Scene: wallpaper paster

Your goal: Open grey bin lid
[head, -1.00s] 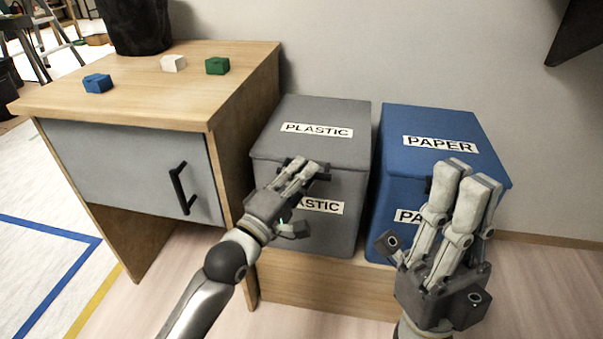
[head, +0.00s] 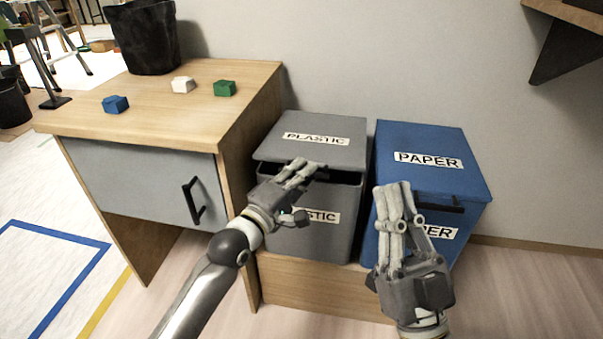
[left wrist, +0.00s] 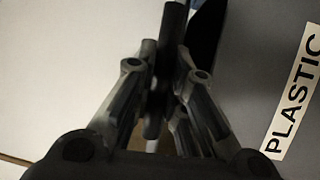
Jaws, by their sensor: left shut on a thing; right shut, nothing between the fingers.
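The grey bin (head: 335,232) carries PLASTIC labels, and its grey lid (head: 345,127) is raised a little at the front, with a dark gap under its front edge. My left gripper (head: 308,168) is at the front edge of the lid, shut on the dark lid handle (head: 321,175). In the left wrist view the fingers (left wrist: 158,75) close around a dark bar beside the lid's PLASTIC label (left wrist: 296,95). My right gripper (head: 397,190) is shut and empty in front of the blue bin.
The blue PAPER bin (head: 425,142) stands right of the grey bin, lid closed. Both stand on a low wooden base (head: 320,290). A wooden desk (head: 160,118) with blue, white and green blocks is close on the left. A shelf (head: 565,40) juts out at upper right.

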